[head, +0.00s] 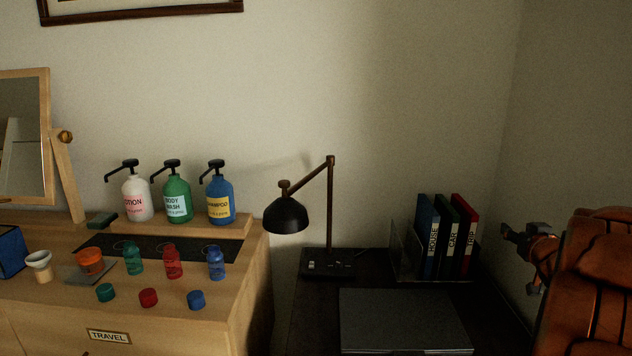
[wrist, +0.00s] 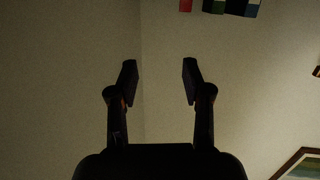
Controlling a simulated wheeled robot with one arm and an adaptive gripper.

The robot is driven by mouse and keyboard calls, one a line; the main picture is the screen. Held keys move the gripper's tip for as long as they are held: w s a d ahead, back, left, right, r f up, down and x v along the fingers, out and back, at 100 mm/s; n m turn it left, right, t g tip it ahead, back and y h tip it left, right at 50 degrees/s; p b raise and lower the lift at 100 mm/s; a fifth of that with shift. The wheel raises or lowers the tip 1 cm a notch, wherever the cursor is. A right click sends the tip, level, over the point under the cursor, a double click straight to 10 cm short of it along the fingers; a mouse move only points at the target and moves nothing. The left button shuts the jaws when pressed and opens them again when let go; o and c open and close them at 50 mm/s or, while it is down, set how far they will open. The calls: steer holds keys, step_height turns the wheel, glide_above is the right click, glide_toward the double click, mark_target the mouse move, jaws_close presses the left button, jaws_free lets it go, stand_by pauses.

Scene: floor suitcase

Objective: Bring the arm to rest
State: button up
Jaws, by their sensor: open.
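My gripper (wrist: 160,72) is open in the wrist view, its two dark fingers apart with nothing between them. In the head view, a dark end part and brown arm links show at the right edge, in the air right of the books; the finger opening is not clear there. The arm touches nothing that I can see.
A wooden dresser (head: 255,285) at left holds pump bottles, small bottles and caps. A black lamp (head: 287,216), a closed laptop (head: 403,320) and upright binders (head: 428,236) stand on a dark desk (head: 312,293).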

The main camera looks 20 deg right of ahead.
steer(key=s+a+f+g+b, duration=0.1)
steer(key=s+a+f+g, duration=0.1)
steer(key=a+f, duration=0.3)
steer(key=s+a+f+g+y+b, duration=0.1)
steer(key=s+a+f+g+b, duration=0.1)
steer(key=a+f, duration=0.3)
steer(key=s+a+f+g+b, duration=0.1)
steer(key=a+f+g, duration=0.3)
steer(key=a, duration=0.5)
steer(key=shift+s+a+f+y, duration=0.35)
steer(key=shift+s+f+y, duration=0.1)
steer(key=shift+f, duration=0.1)
steer(key=s+a+f+n+g+y+b, duration=0.25)
steer(key=s+a+f+g, duration=0.25)
steer(key=s+a, duration=0.8)
steer(key=s+a+f+n+g+y+b, duration=0.1)
steer(key=s+a+f+n+g+y, duration=0.2)
steer(key=s+a, duration=0.95)
step_height(320, 180, up, 19)
steer(key=p, duration=1.8)
steer(key=shift+w+a+m, duration=0.2)
steer(key=shift+m, duration=0.25)
steer(key=shift+c, duration=1.3)
steer(key=shift+d, duration=0.1)
